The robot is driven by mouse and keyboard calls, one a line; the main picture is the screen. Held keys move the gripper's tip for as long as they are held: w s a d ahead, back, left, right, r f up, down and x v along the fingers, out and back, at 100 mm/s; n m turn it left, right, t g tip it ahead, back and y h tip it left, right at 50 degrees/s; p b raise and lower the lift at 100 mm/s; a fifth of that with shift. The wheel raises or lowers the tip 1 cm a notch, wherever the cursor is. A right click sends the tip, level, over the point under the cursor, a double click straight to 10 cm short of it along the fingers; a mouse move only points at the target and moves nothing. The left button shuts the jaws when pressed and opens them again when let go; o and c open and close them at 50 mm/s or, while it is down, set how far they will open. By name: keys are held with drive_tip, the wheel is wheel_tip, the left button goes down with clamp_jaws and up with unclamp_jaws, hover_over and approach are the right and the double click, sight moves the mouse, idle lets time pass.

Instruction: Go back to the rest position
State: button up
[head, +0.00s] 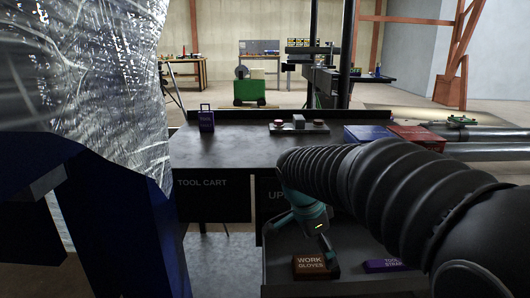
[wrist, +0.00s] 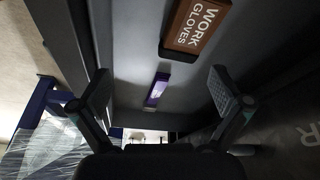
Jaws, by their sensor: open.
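My gripper (head: 325,243) is over the open drawer below the cart top, close to the brown work gloves box (head: 315,265). In the wrist view my gripper (wrist: 164,92) has its two fingers wide apart with nothing between the pads. The work gloves box also shows in the wrist view (wrist: 196,27), ahead of the fingers. A purple tool strap box (head: 384,265) lies in the drawer to the right, and it shows small in the wrist view (wrist: 157,89). My arm hides part of the drawer.
The dark tool cart (head: 230,150) carries a purple tag-shaped item (head: 206,118), a small tray with buttons (head: 299,126), and blue and red boxes (head: 418,135) at the right. Plastic-wrapped goods (head: 110,80) and a blue frame (head: 110,210) stand close on the left. Pipes lie at the right.

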drive_tip(key=s+r+n, duration=0.1)
drive_tip(key=s+n, duration=0.1)
drive_tip(key=s, duration=0.1)
drive_tip(key=s+d+r+n+t+y, duration=0.1)
drive_tip(key=s+n, duration=0.1)
drive_tip(key=s, duration=0.2)
drive_tip(key=s+d+r+n+t+y+p, duration=0.1)
drive_tip(key=s+r+n, duration=0.1)
drive_tip(key=s+n, duration=0.1)
drive_tip(key=shift+s+d, duration=0.1)
drive_tip(key=shift+s, duration=0.45)
drive_tip(key=s+f+n+t+y, duration=0.1)
drive_tip(key=s+n+t, duration=0.1)
drive_tip(key=s+n, duration=0.5)
drive_tip(key=shift+s+t+p, duration=0.4)
drive_tip(key=shift+s, duration=0.4)
drive_tip(key=shift+d, duration=0.15)
